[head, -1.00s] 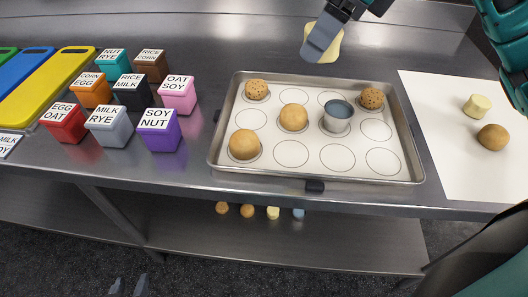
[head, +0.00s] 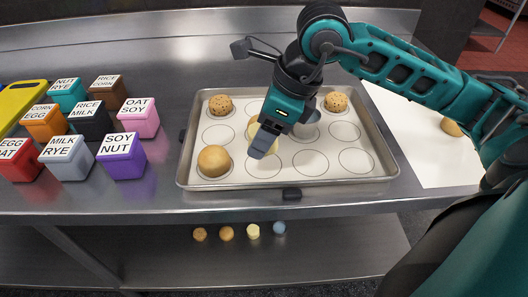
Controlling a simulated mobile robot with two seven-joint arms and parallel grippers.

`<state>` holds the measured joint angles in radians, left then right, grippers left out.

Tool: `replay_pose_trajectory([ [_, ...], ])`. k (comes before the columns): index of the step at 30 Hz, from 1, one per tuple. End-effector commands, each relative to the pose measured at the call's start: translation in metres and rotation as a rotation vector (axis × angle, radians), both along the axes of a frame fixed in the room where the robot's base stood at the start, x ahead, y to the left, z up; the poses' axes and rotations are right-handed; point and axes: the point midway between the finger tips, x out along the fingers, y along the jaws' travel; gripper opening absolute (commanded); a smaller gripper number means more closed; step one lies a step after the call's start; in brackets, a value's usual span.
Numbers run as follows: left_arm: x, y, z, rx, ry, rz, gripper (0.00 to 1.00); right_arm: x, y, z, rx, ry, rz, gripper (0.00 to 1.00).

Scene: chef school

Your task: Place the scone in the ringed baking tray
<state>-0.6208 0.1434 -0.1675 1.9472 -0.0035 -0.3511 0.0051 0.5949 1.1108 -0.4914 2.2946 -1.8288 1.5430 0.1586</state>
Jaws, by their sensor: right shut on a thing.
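The ringed baking tray (head: 385,167) lies on the steel counter, its white liner printed with rings. My right gripper (head: 264,140) reaches over the middle of the tray, fingers pointing down. I cannot tell whether the scone touches the liner. A plain tan bun (head: 214,161) sits at the tray's front left. Speckled pieces sit at back left (head: 220,105) and back right (head: 337,102). My left gripper is out of view.
Labelled boxes, including a purple one (head: 122,160), stand left of the tray. White paper (head: 430,168) with a bun (head: 452,127) lies right, partly behind my arm.

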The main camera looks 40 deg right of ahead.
Motion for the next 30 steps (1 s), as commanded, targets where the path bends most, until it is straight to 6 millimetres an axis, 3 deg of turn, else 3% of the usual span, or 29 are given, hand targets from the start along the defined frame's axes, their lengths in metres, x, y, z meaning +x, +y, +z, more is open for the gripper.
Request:
replay_pose_trajectory([
  [5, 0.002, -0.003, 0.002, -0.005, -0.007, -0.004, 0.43, 0.000, 0.000, -0.012, -0.001, 0.001, 0.000, 0.28],
  [12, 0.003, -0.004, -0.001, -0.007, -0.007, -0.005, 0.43, -0.001, 0.000, -0.044, 0.000, 0.002, -0.001, 0.28],
  [23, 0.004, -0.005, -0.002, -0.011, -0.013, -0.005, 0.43, 0.000, 0.000, -0.049, 0.000, -0.001, 0.000, 0.28],
  [24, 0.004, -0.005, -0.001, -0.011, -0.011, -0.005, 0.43, 0.000, 0.000, -0.048, 0.000, -0.001, 0.000, 0.60],
  [30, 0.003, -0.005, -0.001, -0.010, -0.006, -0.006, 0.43, 0.000, 0.000, -0.047, 0.000, 0.000, 0.000, 0.79],
])
